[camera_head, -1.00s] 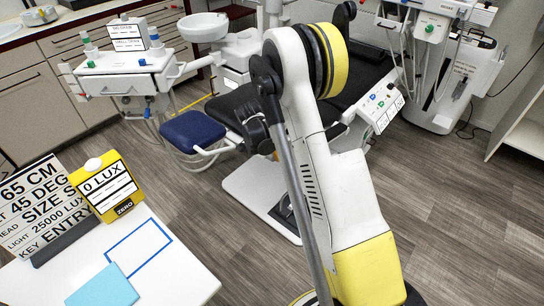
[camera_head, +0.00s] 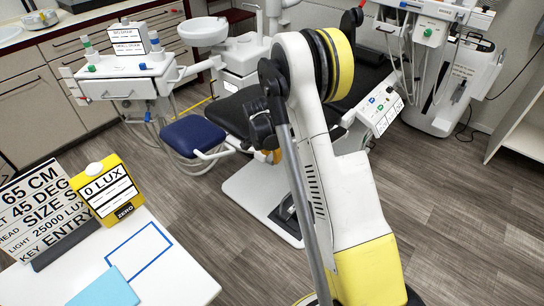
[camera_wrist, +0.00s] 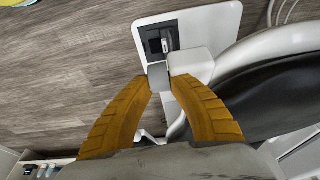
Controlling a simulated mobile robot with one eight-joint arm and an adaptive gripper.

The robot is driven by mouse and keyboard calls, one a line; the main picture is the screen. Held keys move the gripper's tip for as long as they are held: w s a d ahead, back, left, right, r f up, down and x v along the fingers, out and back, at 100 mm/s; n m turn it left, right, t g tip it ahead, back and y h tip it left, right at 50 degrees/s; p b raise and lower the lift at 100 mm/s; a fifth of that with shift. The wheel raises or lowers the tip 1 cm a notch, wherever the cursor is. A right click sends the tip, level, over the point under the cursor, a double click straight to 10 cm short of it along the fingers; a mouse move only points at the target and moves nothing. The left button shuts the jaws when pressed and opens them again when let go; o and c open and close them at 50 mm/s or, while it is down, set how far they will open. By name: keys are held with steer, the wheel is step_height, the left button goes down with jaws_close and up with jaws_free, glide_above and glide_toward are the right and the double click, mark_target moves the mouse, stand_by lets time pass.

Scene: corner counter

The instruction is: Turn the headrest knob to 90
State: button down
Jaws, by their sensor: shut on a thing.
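My gripper (camera_wrist: 162,84) shows in the wrist view with two ridged yellow-orange fingers. Their tips are closed around a small grey block (camera_wrist: 158,76), which may be the headrest knob; no scale or marking on it can be read. A white part touches it on the right. In the head view the dental chair (camera_head: 240,105) has a dark seat and stands behind my arm. A bit of orange finger shows there beside the chair; the rest of the gripper and the knob are hidden by my arm.
A white table (camera_head: 185,275) at front left carries a sign (camera_head: 45,215) reading 65 CM, 45 DEG and 25000 LUX, and a yellow meter (camera_head: 105,190) reading 0 LUX. A blue stool seat (camera_head: 190,132) is beside the chair. Floor at right is open.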

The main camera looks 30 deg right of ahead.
steer(key=c, duration=1.5)
jaws_free()
steer(key=v, duration=1.2)
